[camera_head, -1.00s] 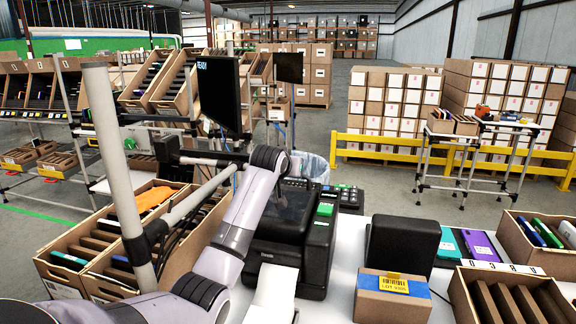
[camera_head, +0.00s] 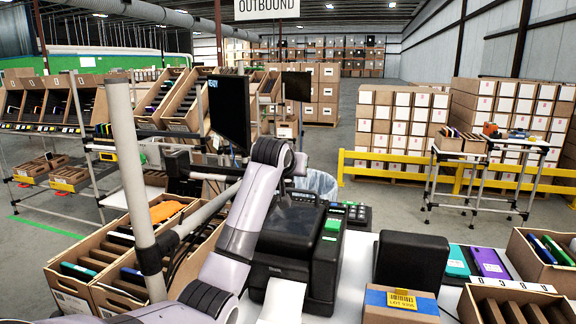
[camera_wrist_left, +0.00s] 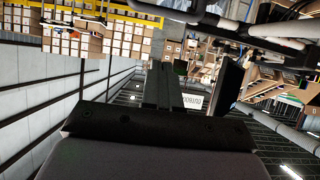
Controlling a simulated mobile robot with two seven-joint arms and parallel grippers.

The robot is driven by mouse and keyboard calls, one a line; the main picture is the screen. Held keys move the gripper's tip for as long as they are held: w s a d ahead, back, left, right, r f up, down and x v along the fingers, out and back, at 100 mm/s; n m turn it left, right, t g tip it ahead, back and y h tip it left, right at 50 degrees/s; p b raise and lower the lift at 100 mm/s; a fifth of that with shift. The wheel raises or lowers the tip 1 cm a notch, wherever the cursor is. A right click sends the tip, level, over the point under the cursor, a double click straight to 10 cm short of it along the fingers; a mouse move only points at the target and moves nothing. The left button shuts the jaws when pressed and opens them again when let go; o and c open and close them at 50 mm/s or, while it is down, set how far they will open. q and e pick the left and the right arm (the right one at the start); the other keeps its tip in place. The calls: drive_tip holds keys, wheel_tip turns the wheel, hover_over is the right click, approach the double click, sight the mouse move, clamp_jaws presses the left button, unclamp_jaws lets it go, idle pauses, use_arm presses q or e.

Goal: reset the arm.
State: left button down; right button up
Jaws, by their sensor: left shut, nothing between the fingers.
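My left arm (camera_head: 238,235) rises from the bottom of the head view in grey-purple links to a black-ringed joint above the printer. Its fingers cannot be made out there. In the left wrist view my left gripper (camera_wrist_left: 164,85) shows two dark fingers close together, shut with nothing between them. They point into open air, with a dark monitor (camera_wrist_left: 229,85) beside them to the right in that picture. The wrist picture is upside down, with the ceiling at the bottom. My right gripper is in neither view.
A black printer (camera_head: 297,252) stands below the arm, and the monitor (camera_head: 229,112) is behind it. Cartons of dark items (camera_head: 75,285) lie at left. A taped box (camera_head: 400,304) and a black box (camera_head: 411,262) stand on the white table. A pale post (camera_head: 128,170) rises at left.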

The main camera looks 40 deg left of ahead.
use_arm(q)
drive_tip(key=v, duration=0.6)
drive_tip(key=shift+r+b, duration=0.4)
drive_tip(key=shift+r, duration=0.15)
drive_tip(key=shift+s+d+f, duration=0.1)
drive_tip(key=shift+s, duration=0.05)
